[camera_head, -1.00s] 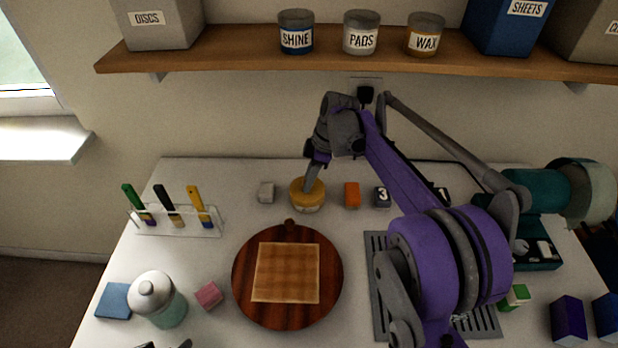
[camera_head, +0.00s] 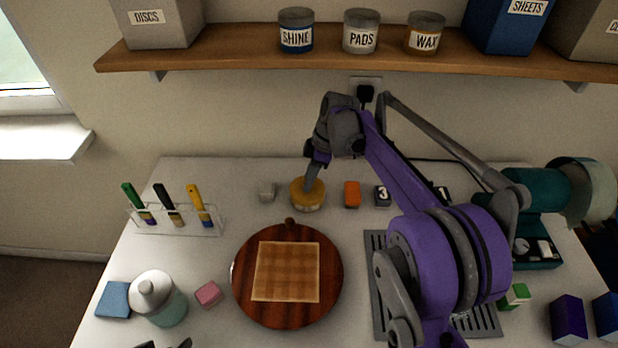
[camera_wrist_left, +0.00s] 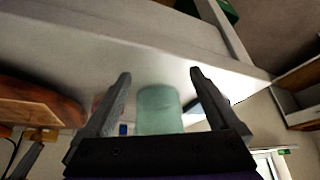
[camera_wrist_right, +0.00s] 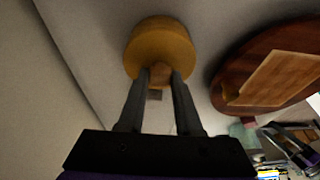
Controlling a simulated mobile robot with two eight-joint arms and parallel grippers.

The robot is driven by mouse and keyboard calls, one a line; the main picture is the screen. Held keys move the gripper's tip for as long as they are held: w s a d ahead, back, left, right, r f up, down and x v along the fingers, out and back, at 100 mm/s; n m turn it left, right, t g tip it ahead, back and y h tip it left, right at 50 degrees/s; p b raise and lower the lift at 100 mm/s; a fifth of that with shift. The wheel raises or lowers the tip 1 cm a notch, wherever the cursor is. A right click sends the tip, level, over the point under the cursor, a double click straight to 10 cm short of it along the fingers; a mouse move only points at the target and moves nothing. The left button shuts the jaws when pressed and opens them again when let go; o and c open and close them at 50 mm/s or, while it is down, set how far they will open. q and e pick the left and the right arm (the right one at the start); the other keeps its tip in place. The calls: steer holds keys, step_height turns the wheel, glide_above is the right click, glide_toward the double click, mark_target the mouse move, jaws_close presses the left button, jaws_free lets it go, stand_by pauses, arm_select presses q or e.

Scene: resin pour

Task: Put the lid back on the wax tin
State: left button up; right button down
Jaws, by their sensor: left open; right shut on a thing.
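The lid also shows in the right wrist view (camera_wrist_right: 160,42), with a small brown knob. My right gripper (camera_head: 310,187) comes down from above and is shut on the lid's knob. My left gripper (camera_wrist_left: 160,78) is open and empty, with a green jar (camera_wrist_left: 160,110) beyond its fingers; only its tips show at the head view's bottom edge.
A grey block (camera_head: 267,192) and an orange block (camera_head: 352,194) flank the tin. A round wooden board (camera_head: 240,280) lies in front. The shelf (camera_head: 220,58) hangs above.

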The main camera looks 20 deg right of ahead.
stand_by(0.4)
steer(key=shift+c, duration=0.2)
jaws_free()
arm_select(q)
steer(key=shift+r, duration=0.2)
arm_select(e)
steer(key=shift+r, duration=0.1)
arm_select(q)
steer(key=shift+w+r+p, duration=0.3)
steer(key=shift+r+p, duration=0.3)
steer(key=shift+r, duration=0.2)
steer(key=shift+w+r+p, duration=0.35)
steer(key=shift+r+p, duration=0.3)
steer(key=shift+r, duration=0.1)
steer(key=shift+w+r+p, duration=0.3)
steer(key=shift+r+p, duration=0.3)
steer(key=shift+r, duration=0.2)
arm_select(e)
steer(key=shift+r, duration=3.3)
arm_select(q)
steer(key=shift+r, duration=0.1)
arm_select(e)
steer(key=shift+r, duration=0.2)
